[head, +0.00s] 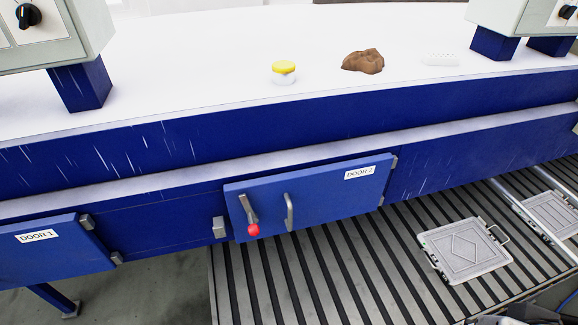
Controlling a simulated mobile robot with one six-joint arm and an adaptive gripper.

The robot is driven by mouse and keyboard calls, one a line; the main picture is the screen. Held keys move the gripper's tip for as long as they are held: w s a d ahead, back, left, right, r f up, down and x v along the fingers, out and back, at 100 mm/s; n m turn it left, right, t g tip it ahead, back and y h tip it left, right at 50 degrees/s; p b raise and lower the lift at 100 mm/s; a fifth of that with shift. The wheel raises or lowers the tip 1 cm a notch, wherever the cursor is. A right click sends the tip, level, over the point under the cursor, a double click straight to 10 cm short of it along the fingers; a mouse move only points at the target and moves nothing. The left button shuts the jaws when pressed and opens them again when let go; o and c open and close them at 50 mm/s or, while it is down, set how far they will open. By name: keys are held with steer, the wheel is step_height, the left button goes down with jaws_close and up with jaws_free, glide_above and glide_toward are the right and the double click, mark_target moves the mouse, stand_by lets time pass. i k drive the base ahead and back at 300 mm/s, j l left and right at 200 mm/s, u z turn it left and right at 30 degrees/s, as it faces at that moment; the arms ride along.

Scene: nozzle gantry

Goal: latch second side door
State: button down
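The second side door, a blue panel labelled DOOR 2 (335,200), is in the middle of the head view on the side of the blue frame. It lies about flush with the frame; I cannot tell if a small gap remains. A grey latch lever with a red knob (253,230) is at its left end. The lever points down and slightly right, apart from the grey catch block (218,227) left of the door. A grey pull handle (289,212) is right of the lever. Hinges (394,163) are on the door's right edge. My gripper is not in view.
DOOR 1 (50,250) is at the left. A yellow-topped button (284,72), a brown lump (363,61) and a white block (440,59) are on the white tabletop (200,75).

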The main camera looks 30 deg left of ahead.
mark_target(254, 229)
steer(key=u, duration=1.65)
steer(key=k+j+z, duration=0.25)
steer(key=k, duration=0.1)
